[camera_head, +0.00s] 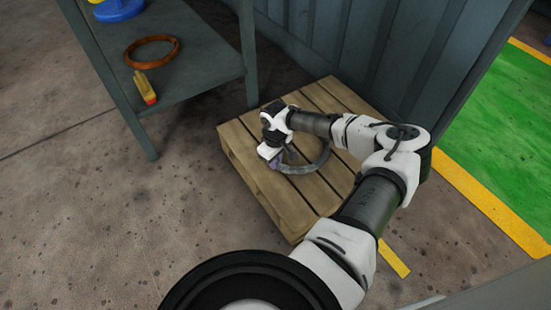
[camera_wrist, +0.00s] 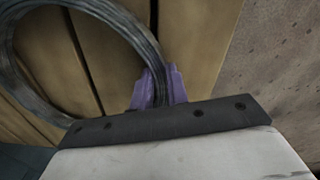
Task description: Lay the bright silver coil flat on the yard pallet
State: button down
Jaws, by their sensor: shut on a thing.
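The silver coil (camera_head: 318,164) is a grey ring at the wooden yard pallet (camera_head: 235,146), partly hidden behind my wrist in the head view. My gripper (camera_head: 273,160) is over the pallet's left part, pointing down. In the wrist view the purple fingers of my gripper (camera_wrist: 158,88) are shut on the coil's rim. The coil (camera_wrist: 142,32) extends up and left from the fingers, with the pallet slats (camera_wrist: 195,45) behind it. The coil looks roughly flat over the slats; whether it touches them everywhere I cannot tell.
A corrugated wall (camera_head: 370,45) rises behind the pallet. Open concrete floor (camera_head: 80,220) lies to the left.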

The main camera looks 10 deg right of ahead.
jog(key=shift+f, duration=0.35)
jog(key=c, duration=1.3)
grip_release()
jog(key=shift+f, duration=0.1)
